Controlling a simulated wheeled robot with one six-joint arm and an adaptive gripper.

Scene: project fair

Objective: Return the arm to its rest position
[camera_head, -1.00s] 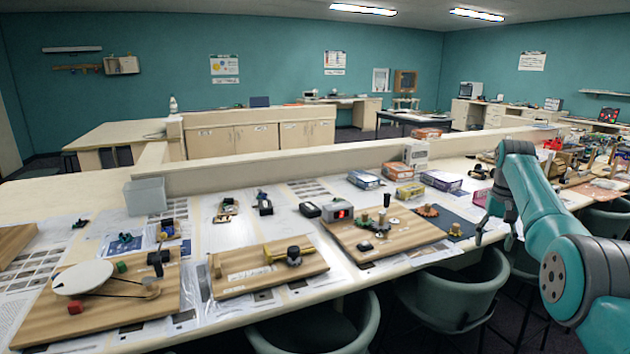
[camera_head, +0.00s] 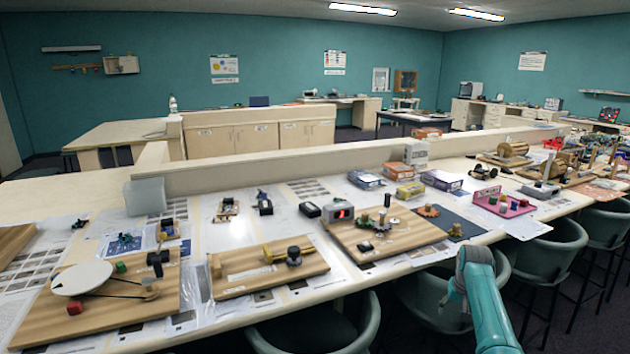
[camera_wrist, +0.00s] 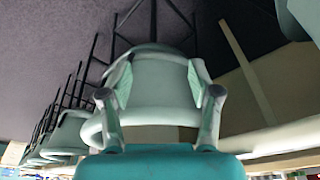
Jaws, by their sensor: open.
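My teal arm (camera_head: 482,300) is at the lower right of the head view, in front of the long table and beside the chairs. My gripper's fingers are not clear in that view. In the wrist view my gripper (camera_wrist: 160,88) shows two fingers spread wide apart with nothing between them. A pale green chair (camera_wrist: 155,75) is behind the fingers in that view, which appears upside down, with the dark floor at the top.
The long table (camera_head: 405,262) carries wooden project boards (camera_head: 232,287), small boxes and a pink tray (camera_head: 492,202). Chairs stand along its front edge, one at the lower middle (camera_head: 320,330) and another at the right (camera_head: 550,250). A low partition (camera_head: 280,168) runs behind.

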